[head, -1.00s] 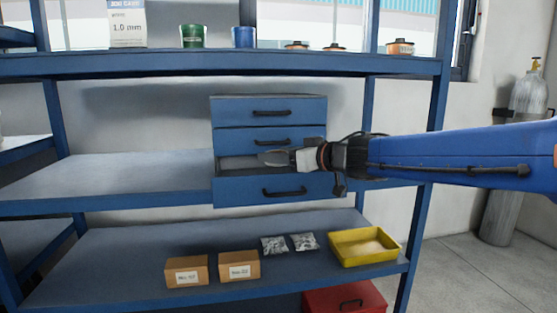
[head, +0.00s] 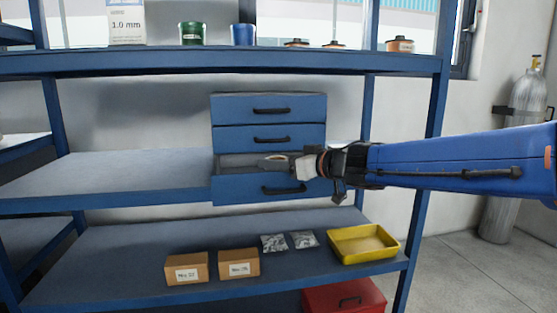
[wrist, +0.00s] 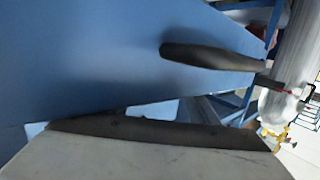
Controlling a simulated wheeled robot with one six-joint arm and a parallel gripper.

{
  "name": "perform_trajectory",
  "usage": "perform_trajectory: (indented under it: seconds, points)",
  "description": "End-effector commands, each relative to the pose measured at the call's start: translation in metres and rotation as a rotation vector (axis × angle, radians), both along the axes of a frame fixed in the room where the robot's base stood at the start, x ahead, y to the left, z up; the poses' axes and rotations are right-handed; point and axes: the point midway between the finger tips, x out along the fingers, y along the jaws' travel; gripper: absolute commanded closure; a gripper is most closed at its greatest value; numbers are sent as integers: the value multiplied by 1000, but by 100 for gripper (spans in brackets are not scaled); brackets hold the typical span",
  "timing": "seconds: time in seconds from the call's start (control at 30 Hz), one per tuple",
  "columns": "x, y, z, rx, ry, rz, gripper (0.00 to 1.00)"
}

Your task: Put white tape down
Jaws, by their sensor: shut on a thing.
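My gripper (head: 277,163) reaches in from the right over the open bottom drawer (head: 240,160) of the blue drawer unit. It is shut on a small pale thing (head: 273,161) at its tips, which I take to be the white tape; its shape is hard to make out. The gripper is low, close above the drawer's opening; whether the held thing touches the drawer cannot be told. In the wrist view, a pale surface with a dark strip fills the bottom, and the tape cannot be told apart there.
Two closed drawers (head: 269,108) sit above the open one. The shelf below carries two cardboard boxes (head: 187,268), two small bags (head: 275,243) and a yellow bin (head: 362,245). The middle shelf (head: 120,172) is bare left of the drawers. The upper shelf (head: 230,62) hangs overhead.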

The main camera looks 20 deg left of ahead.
Motion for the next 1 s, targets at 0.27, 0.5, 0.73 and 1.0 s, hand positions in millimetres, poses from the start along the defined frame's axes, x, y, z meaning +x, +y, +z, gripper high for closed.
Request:
perform_trajectory:
  seconds: [0.27, 0.5, 0.73, 1.0]
  points:
    - [0, 0, 0, 0, 0, 0, 26]
    - [0, 0, 13, 1, -4, 0, 26]
    - [-15, -37, 20, 1, -3, -2, 26]
    - [-35, -82, 27, 1, -2, -2, 26]
